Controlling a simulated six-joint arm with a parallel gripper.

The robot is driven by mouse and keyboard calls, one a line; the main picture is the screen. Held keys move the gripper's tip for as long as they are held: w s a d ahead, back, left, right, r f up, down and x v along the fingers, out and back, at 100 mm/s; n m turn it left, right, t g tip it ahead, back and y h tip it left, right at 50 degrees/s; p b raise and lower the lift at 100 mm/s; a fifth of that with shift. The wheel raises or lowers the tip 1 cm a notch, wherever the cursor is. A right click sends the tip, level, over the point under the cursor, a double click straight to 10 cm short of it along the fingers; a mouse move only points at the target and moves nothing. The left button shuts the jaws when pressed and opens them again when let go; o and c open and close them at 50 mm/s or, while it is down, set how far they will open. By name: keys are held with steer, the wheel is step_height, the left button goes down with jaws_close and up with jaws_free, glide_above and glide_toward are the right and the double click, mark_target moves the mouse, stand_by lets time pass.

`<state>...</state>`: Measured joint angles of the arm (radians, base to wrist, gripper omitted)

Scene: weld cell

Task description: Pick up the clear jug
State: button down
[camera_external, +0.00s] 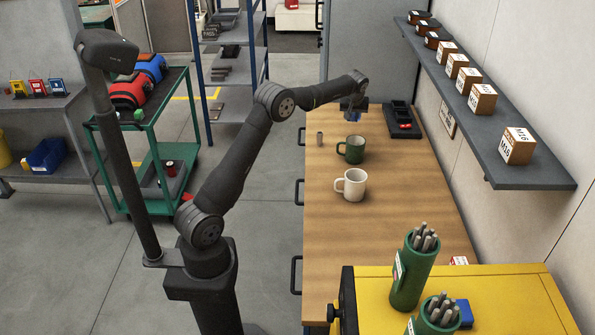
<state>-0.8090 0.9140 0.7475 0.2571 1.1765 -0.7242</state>
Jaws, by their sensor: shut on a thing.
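My gripper (353,104) is at the far end of the wooden bench, pointing down, above and behind the green mug. It is shut on a small bluish-grey thing (352,116). This may be the clear jug, but it is too small and too hidden by the gripper to tell its outline. No other clear jug shows on the bench.
A green mug (351,150) and a white mug (351,185) stand on the bench (390,225). A dark tray (403,121) lies at the back right. A shelf (500,125) with boxes overhangs the right side.

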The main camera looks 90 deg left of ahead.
steer(key=shift+w+d+r, duration=0.25)
steer(key=shift+d+r, duration=0.15)
steer(key=shift+d, duration=0.15)
steer(key=shift+w+d+r, duration=0.25)
steer(key=shift+d+r, duration=0.1)
steer(key=shift+d, duration=0.2)
